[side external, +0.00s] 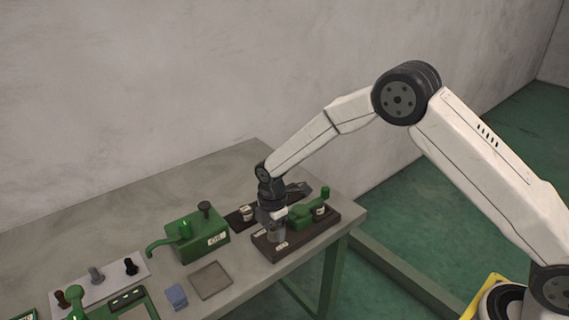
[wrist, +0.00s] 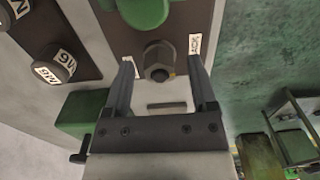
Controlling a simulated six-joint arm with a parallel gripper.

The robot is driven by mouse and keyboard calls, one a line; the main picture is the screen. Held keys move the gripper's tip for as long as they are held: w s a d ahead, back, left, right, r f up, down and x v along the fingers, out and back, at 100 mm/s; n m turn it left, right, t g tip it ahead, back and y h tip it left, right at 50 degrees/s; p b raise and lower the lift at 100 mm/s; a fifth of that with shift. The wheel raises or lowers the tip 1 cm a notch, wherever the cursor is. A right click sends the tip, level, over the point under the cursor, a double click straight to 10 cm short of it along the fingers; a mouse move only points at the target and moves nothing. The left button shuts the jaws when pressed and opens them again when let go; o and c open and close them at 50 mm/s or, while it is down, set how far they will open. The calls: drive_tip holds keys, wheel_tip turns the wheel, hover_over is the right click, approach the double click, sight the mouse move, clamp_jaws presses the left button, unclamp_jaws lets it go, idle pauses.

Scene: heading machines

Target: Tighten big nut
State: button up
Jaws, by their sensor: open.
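A grey hexagonal nut (wrist: 158,62) sits on a dark brown base plate (wrist: 128,42) in the wrist view, and I take it as the big nut. My gripper (wrist: 162,66) is open, with one finger on each side of the nut and a visible gap on both sides. In the side external view, my gripper (side external: 273,228) points down over the front left part of the brown base plate (side external: 318,229). The nut is largely hidden by the gripper there. Whether the fingertips reach down level with the nut is hard to tell.
A green clamp-like part (side external: 301,216) stands beside my gripper on the plate. A green machine box (side external: 205,240) with a lever stands to the left. Several labelled dark knobs (wrist: 62,68) lie left in the wrist view. A square plate (side external: 210,280) and a blue block (side external: 176,296) lie in front.

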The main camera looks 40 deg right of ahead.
drive_tip(key=shift+f, duration=0.1)
clamp_jaws()
drive_tip(key=shift+m, duration=0.5)
drive_tip(key=m, duration=0.4)
drive_tip(key=shift+m, duration=0.3)
drive_tip(key=m, duration=1.2)
drive_tip(key=shift+m, duration=0.3)
drive_tip(key=m, duration=0.5)
drive_tip(key=shift+m, duration=0.4)
